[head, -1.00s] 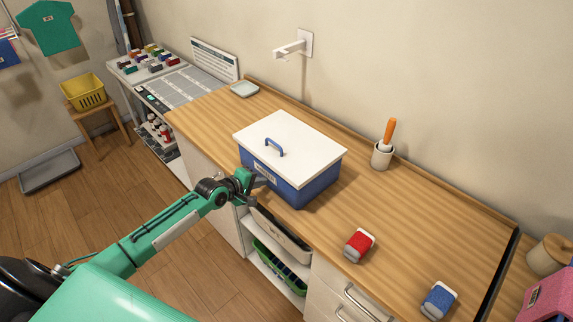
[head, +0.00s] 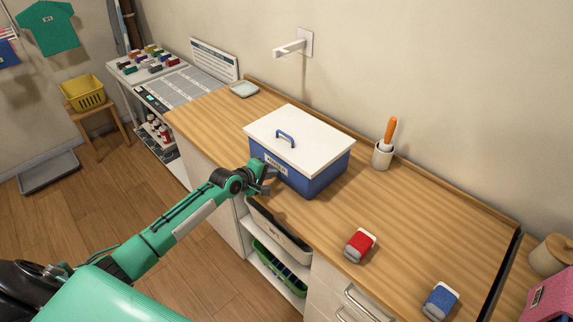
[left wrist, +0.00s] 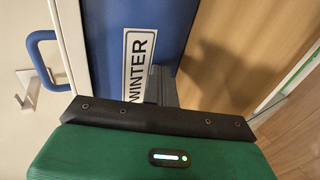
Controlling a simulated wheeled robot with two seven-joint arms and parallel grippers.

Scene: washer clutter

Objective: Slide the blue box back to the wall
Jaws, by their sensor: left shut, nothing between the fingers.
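The blue box (head: 312,176) stands upright on the wooden counter (head: 400,225), with a white lid (head: 300,138) and a blue handle on top. Its front has a label that reads WINTER in the left wrist view (left wrist: 139,65). A strip of counter lies between the box's back and the wall (head: 420,80). My left gripper (head: 270,181) is shut and empty, at the box's front face near the label. Its fingertips are mostly hidden in the left wrist view, so exact contact is hard to see. My right gripper is not in view.
A white cup with an orange-handled tool (head: 382,153) stands right of the box by the wall. A red item (head: 359,245) and a blue item (head: 439,300) lie at the front right. A small dish (head: 244,90) sits at the back left. A white bracket (head: 292,47) juts from the wall.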

